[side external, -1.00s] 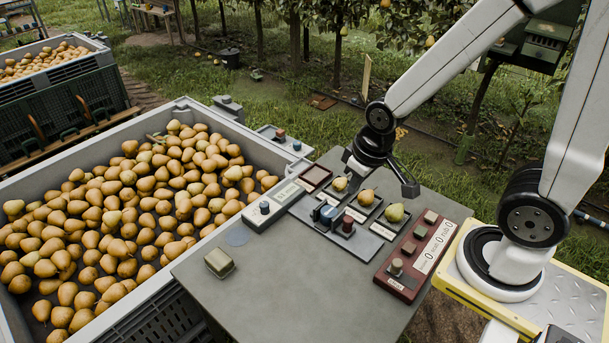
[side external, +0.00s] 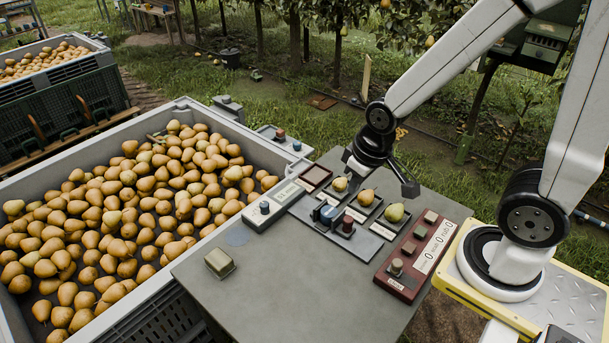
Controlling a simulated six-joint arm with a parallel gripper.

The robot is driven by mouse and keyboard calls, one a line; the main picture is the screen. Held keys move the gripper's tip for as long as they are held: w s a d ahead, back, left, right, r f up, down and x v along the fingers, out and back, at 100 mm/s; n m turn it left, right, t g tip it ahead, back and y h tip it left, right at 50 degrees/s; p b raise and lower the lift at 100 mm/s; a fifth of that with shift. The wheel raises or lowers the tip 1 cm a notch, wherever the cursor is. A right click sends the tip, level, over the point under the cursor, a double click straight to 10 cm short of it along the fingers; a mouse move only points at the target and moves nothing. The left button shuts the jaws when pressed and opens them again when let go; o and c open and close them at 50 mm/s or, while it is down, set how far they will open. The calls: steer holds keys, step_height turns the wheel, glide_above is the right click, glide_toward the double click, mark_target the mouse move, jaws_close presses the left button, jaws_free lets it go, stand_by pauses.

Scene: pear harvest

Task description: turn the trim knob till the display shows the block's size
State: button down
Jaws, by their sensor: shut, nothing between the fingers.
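A grey instrument (side external: 278,205) on the table has a pale display (side external: 287,193) and a round knob (side external: 264,207) at its near end. The display's figures are too small to read, and I cannot read a label on the knob. A small yellow-green block (side external: 219,262) lies apart at the table's left front.
A dark plate carries a blue knob (side external: 327,213) and a red knob (side external: 348,226). Small trays hold pears (side external: 396,212). A red counter box (side external: 416,255) stands at right. A large bin (side external: 150,295) full of pears adjoins the table's left. The table's front is mostly clear.

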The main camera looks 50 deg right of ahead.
steer(key=c, duration=0.7)
jaws_free()
steer(key=shift+w, duration=0.1)
steer(key=o, duration=0.4)
steer(key=shift+w, duration=0.25)
steer(key=w+f+m+g, duration=0.1)
steer(key=w+f+m, duration=0.1)
steer(key=w, duration=1.3)
steer(key=shift+w+f, duration=0.15)
steer(key=shift+f, duration=0.75)
steer(key=m+g, duration=0.1)
steer(key=m, duration=0.1)
glide_toward(264, 203)
steer(key=shift+w+f+m+g, duration=0.25)
steer(key=shift+f+m+g, duration=0.05)
steer(key=shift+f, duration=0.35)
steer(key=shift+f, duration=0.1)
steer(key=shift+f, duration=3.8)
